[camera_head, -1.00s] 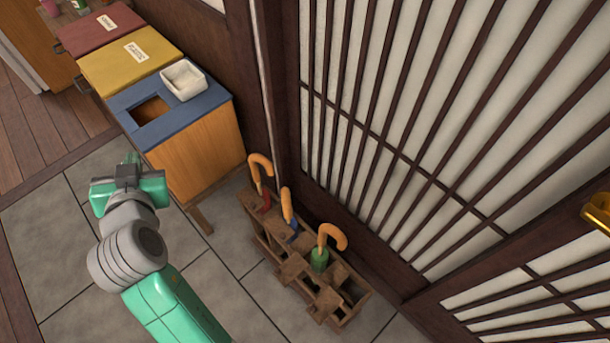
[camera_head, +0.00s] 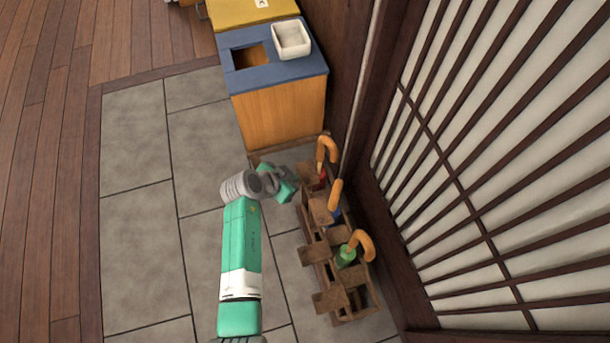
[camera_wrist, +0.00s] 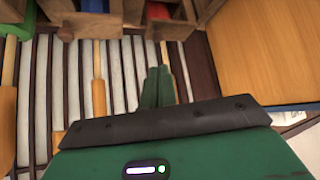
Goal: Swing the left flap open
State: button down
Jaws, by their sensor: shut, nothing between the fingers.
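A brown wooden umbrella rack (camera_head: 352,303) stands on the floor tiles against the slatted wall. Several flat wooden pieces, which look like flaps, stick out along its near side. The middle one (camera_head: 315,252) and the front one (camera_head: 330,300) show clearly; which is the left flap I cannot tell. My gripper (camera_head: 291,194) is shut and empty beside the far end of the rack, where it partly hides the wood. In the wrist view its closed fingers (camera_wrist: 158,86) point toward the rack's wooden parts (camera_wrist: 75,22) at the top. Contact is not clear.
Umbrellas with orange hooked handles (camera_head: 362,243) rise from the rack. A wooden bin with a blue top (camera_head: 285,72) stands just beyond it, carrying a white dish (camera_head: 291,38). The slatted wall (camera_head: 470,170) closes the right side. Floor tiles (camera_head: 140,240) at left are clear.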

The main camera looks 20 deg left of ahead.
aim_at(306, 180)
jog(key=b+x, duration=0.5)
jog(key=x, duration=0.3)
jog(key=shift+f, duration=0.15)
jog(key=shift+w+d+f+b, duration=0.2)
jog(key=shift+w+f+b, duration=0.1)
jog(key=shift+w, duration=0.15)
jog(key=shift+a+r, duration=0.1)
jog(key=shift+a, duration=0.05)
